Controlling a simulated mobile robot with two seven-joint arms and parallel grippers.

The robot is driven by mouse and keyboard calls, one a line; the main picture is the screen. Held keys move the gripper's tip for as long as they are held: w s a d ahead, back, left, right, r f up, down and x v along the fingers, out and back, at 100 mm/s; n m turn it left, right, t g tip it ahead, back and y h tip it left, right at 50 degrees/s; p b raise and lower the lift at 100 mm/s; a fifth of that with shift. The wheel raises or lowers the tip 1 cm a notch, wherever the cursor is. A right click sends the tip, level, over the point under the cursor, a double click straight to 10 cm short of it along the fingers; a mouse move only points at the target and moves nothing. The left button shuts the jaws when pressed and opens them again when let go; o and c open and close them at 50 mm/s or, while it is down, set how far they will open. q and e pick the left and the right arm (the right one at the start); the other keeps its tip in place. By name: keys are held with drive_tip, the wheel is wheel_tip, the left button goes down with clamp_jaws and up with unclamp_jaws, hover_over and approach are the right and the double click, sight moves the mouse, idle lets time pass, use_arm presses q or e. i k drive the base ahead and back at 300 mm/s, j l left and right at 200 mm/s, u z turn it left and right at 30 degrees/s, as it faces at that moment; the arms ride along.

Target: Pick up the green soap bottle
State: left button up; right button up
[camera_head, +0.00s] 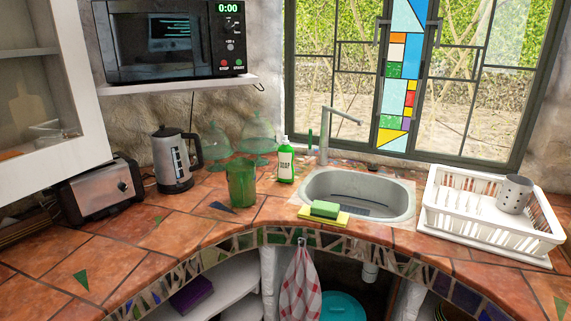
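The green soap bottle (286,163) stands upright on the tiled counter, left of the sink. It has a white label and a white pump top. Its base shows on the counter and nothing covers its front. Neither of my grippers is in the head view.
A green glass (241,184) stands front left of the bottle. Green glass domes (258,136) are behind it. The sink (344,190) with its tap (323,134) is to the right, with a sponge (325,209) at its front edge. A kettle (172,160) and toaster (100,190) stand left; a dish rack (480,225) stands right.

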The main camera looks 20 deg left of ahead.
sight(286, 155)
drive_tip(key=i+l, duration=0.7)
drive_tip(key=i, duration=0.2)
